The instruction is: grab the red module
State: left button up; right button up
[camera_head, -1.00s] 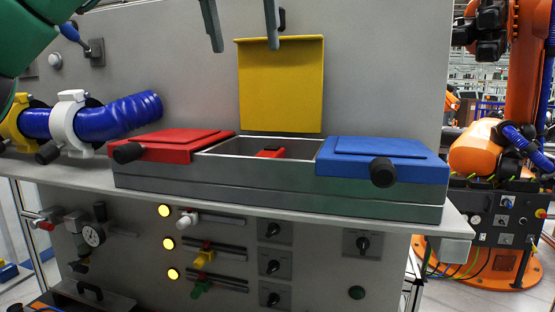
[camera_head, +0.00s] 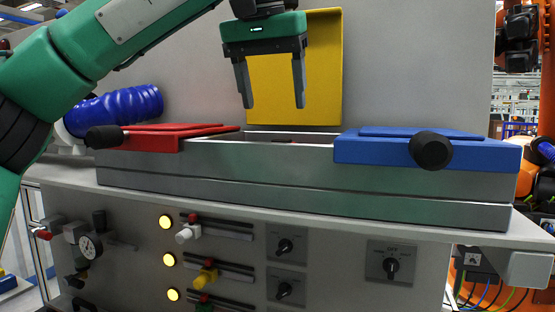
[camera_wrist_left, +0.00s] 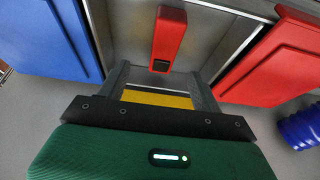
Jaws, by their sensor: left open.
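The red module (camera_wrist_left: 168,38) lies inside the middle compartment, whose yellow lid (camera_head: 322,65) stands open at the back. My left gripper (camera_head: 274,105) is open and empty, fingers pointing down, above the compartment and in front of the yellow lid. In the left wrist view the left gripper (camera_wrist_left: 162,72) has its fingers apart, with the module ahead and roughly between them. My right gripper is not in view.
A red lid (camera_head: 170,136) with a black knob lies shut left of the compartment, and a blue lid (camera_head: 385,148) with a black knob (camera_head: 432,150) lies shut right of it. A blue hose (camera_head: 115,110) is at the left. Knobs and sliders sit below.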

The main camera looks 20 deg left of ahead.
pick_arm(q)
jog(key=x, duration=0.4)
jog(key=shift+w+a+f+p, duration=0.15)
jog(key=shift+f+p, duration=0.15)
jog(key=p+x, duration=0.1)
jog(key=x, duration=0.2)
jog(key=p+x, duration=0.1)
jog(key=shift+w+a+f+p, duration=0.15)
jog(key=shift+w+a+p, duration=0.05)
jog(key=shift+a+p, duration=0.1)
jog(key=shift+w+f, duration=0.2)
jog(key=shift+f, duration=0.15)
jog(key=shift+s+d, duration=0.1)
jog(key=shift+d, duration=0.05)
jog(key=c, duration=1.2)
jog(key=shift+r, duration=0.1)
